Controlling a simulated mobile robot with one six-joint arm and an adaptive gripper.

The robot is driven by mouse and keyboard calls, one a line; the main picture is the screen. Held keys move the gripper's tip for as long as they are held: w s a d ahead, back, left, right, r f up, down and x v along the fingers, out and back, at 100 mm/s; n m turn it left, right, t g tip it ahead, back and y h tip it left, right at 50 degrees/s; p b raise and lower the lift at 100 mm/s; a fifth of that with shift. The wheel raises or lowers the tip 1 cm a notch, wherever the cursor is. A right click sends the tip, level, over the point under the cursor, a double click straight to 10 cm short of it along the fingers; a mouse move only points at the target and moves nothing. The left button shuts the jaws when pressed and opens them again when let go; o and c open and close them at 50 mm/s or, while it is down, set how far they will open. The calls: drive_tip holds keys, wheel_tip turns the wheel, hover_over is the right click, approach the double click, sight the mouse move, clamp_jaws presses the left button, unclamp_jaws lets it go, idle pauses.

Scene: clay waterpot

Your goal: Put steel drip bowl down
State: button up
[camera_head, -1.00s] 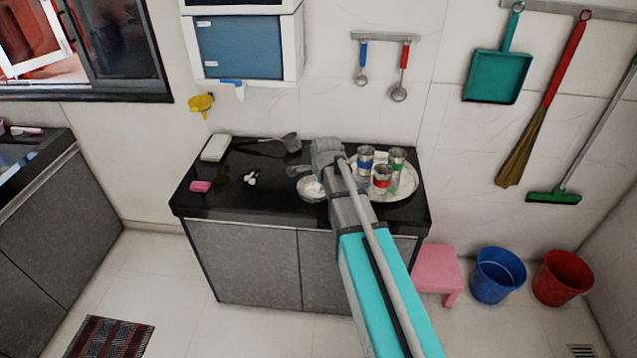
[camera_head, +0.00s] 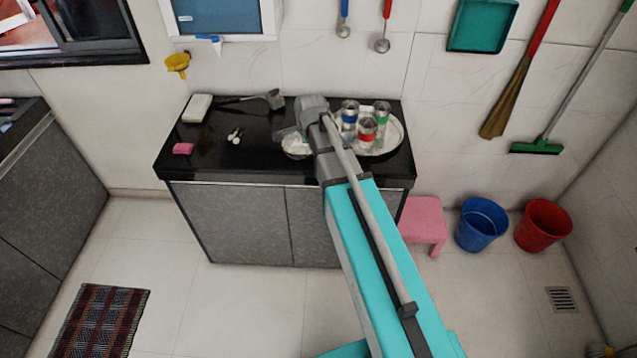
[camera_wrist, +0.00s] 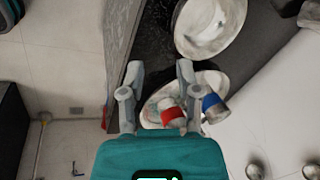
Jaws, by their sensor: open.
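The steel drip bowl (camera_head: 296,148) sits on the black counter, just left of the round steel tray (camera_head: 393,141). In the wrist view the bowl (camera_wrist: 208,22) is round, shiny and empty-looking, at the top right.
Steel cups with a red band (camera_head: 367,131), a blue band (camera_head: 349,114) and a green band (camera_head: 382,115) stand on the tray. A pink sponge (camera_head: 183,149), a white box (camera_head: 197,107) and a dark pan (camera_head: 272,99) lie left on the counter. A pink stool (camera_head: 424,222) stands beside it.

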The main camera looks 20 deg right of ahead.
drive_tip(key=s+n+g, duration=0.3)
drive_tip(key=s+n, duration=1.3)
drive_tip(key=s, duration=0.3)
drive_tip(key=shift+s+a+f+g, duration=0.3)
drive_tip(key=shift+s+a+f, duration=0.1)
drive_tip(key=shift+f, duration=0.05)
